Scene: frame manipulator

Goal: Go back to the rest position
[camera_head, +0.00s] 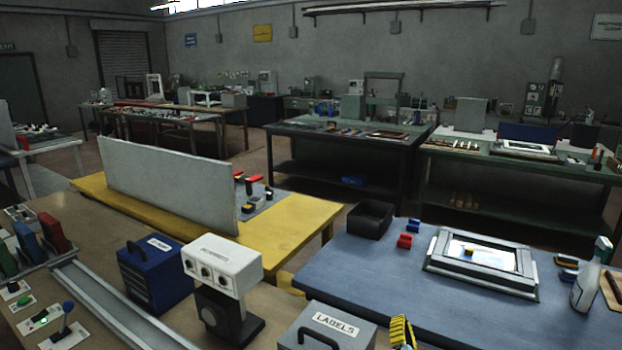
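My gripper is not clearly in view, so I cannot see its fingers or whether it holds anything. A light grey rectangular frame (432,265) lies flat on the blue-topped table at the right. A small yellow and blue piece (469,252) lies on the pale panel inside it. A yellow and black striped thing (402,333) shows at the bottom edge, cut off by the picture; I cannot tell what it is.
Around the frame are a black bin (370,220), red blocks (404,241), blue blocks (414,225) and a spray bottle (586,280). Nearer are a white three-dial device (222,258), a blue box (155,275) and a grey LABELS box (325,333). A grey panel (165,185) stands on the yellow table.

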